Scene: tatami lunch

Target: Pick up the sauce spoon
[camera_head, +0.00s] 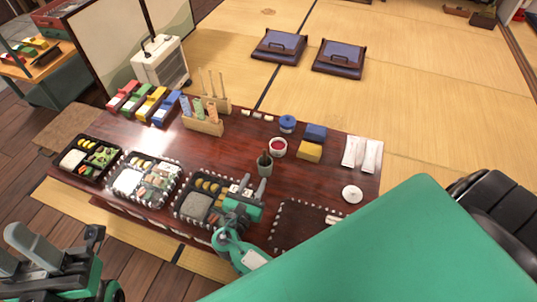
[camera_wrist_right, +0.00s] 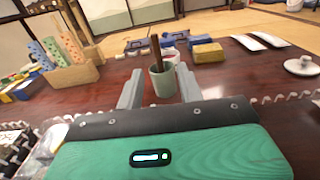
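A small grey-green cup (camera_head: 265,168) stands on the dark wooden table. A dark brown handle (camera_wrist_right: 156,52), likely the sauce spoon, sticks up out of it; its lower end is hidden in the cup. My right gripper (camera_head: 253,187) is open and empty just on the near side of the cup. In the right wrist view the cup (camera_wrist_right: 162,82) shows between the two grey fingers, with no visible contact. My left gripper (camera_head: 22,252) is at the lower left, off the table; its finger gap is unclear.
A white bowl of red sauce (camera_head: 278,147) stands behind the cup, near blue and yellow blocks (camera_head: 309,151). Bento boxes (camera_head: 145,178) line the near left. A wooden holder (camera_head: 203,125) stands behind left. A white lid (camera_head: 352,194) lies right. My green arm covers the lower right.

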